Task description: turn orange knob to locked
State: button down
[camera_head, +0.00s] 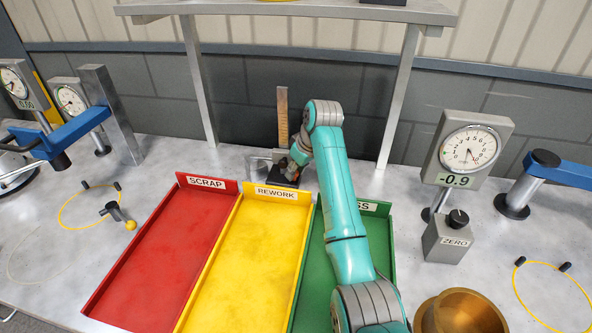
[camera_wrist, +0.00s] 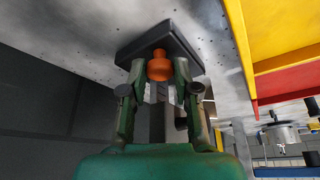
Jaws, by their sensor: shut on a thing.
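The orange knob (camera_wrist: 159,66) shows in the wrist view, in front of a dark square base plate (camera_wrist: 190,48). My gripper (camera_wrist: 158,72) has its two fingers on either side of the knob, shut on it. In the head view my gripper (camera_head: 291,172) is at the back of the table, behind the yellow tray, low beside a small grey fixture (camera_head: 258,166). The knob is hidden there by my arm. I cannot tell from these views which position the knob is turned to.
Red SCRAP (camera_head: 168,250), yellow REWORK (camera_head: 262,215) and green (camera_head: 384,232) trays lie in front of the fixture. An upright wooden-coloured scale (camera_head: 282,115) stands behind my gripper. Shelf posts (camera_head: 397,95) rise on both sides. A dial gauge (camera_head: 468,150) and ZERO box (camera_head: 447,240) stand right.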

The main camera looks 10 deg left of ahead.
jog(key=c, duration=0.8)
grip_release()
jog(key=shift+c, duration=0.2)
jog(key=v, duration=1.2)
jog(key=shift+w, duration=0.1)
jog(key=shift+c, duration=0.2)
